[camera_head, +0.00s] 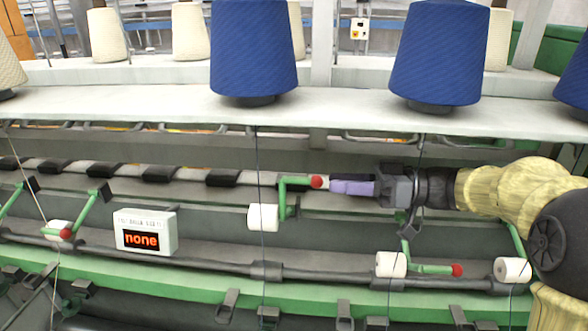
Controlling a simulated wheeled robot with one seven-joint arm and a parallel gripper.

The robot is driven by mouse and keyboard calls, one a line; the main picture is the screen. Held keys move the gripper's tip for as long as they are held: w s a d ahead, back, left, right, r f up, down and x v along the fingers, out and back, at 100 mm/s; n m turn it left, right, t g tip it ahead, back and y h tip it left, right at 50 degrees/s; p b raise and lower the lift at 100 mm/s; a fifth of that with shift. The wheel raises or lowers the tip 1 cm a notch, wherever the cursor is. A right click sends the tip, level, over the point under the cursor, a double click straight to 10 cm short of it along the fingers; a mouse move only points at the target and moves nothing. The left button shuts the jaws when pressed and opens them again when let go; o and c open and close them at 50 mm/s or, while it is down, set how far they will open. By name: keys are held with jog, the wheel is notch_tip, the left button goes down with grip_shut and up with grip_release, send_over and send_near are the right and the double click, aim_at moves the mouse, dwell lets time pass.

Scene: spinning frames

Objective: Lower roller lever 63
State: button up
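A green roller lever with a red ball end (316,182) stands raised at the centre, with its white roller (263,217) below left. No number is readable on any lever, so I cannot tell which is 63. My gripper (334,187) reaches in from the right, its purple fingers pointing left, just right of the red ball. The fingertips look very close to the ball; whether they touch it is unclear. The fingers overlap in this view, so their opening is hidden. Another green lever (430,268) lies low at the lower right, beside its white roller (391,264).
A white display box (146,232) reading "none" sits on the frame at left. Another lever with a red ball (66,233) is further left. Blue yarn cones (253,50) stand on the white shelf (170,103) above. Thin yarns hang down past the rollers.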

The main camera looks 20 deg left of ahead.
aim_at(286, 179)
jog(key=p+x, duration=0.4)
jog(key=x, duration=0.4)
jog(key=shift+s+a+r, duration=0.1)
jog(key=shift+a, duration=0.15)
jog(key=shift+s+a, duration=0.1)
jog(key=shift+a, duration=0.3)
jog(key=shift+c, duration=0.4)
grip_shut()
